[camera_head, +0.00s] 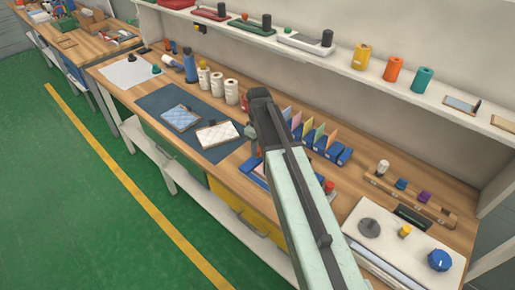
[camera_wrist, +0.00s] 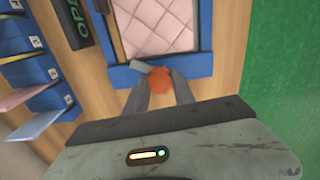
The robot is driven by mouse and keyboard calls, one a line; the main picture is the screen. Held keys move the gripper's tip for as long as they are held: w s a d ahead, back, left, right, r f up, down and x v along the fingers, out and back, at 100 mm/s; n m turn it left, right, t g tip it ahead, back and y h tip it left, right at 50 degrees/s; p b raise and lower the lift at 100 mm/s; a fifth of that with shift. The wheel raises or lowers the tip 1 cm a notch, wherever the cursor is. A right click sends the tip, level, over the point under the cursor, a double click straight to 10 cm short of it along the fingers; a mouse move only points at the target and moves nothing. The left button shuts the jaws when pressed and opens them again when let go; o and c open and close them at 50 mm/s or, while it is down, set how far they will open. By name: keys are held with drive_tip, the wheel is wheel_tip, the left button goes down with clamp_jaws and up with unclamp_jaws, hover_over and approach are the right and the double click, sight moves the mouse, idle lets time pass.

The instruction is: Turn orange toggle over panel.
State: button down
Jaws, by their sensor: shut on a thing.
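The orange toggle (camera_wrist: 160,79) sits at the near edge of a blue frame (camera_wrist: 198,65) in the wrist view. A short grey bar (camera_wrist: 139,68) reaches from it up and left along the frame edge; I cannot tell whether its tip overlaps the panel. The pink quilted panel (camera_wrist: 158,28) lies inside the frame. My gripper (camera_wrist: 159,87) is shut on the orange toggle, one finger on each side.
A black sign with green letters (camera_wrist: 70,22) lies left of the frame. Blue holders (camera_wrist: 40,98) with coloured cards stand further left. Two quilted pads lie on a dark mat (camera_head: 158,100). A white board with knobs (camera_head: 395,235) is at the right. Green floor (camera_head: 80,200) runs along the bench.

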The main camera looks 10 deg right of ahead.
drive_tip(key=m, duration=1.1)
drive_tip(key=shift+s+m, duration=0.15)
drive_tip(key=shift+m, duration=0.25)
idle(0.4)
drive_tip(key=c, duration=1.1)
unclamp_jaws()
drive_tip(key=shift+o, duration=0.2)
wheel_tip(320, 180, up, 8)
drive_tip(key=p, duration=0.8)
drive_tip(key=shift+f, duration=0.1)
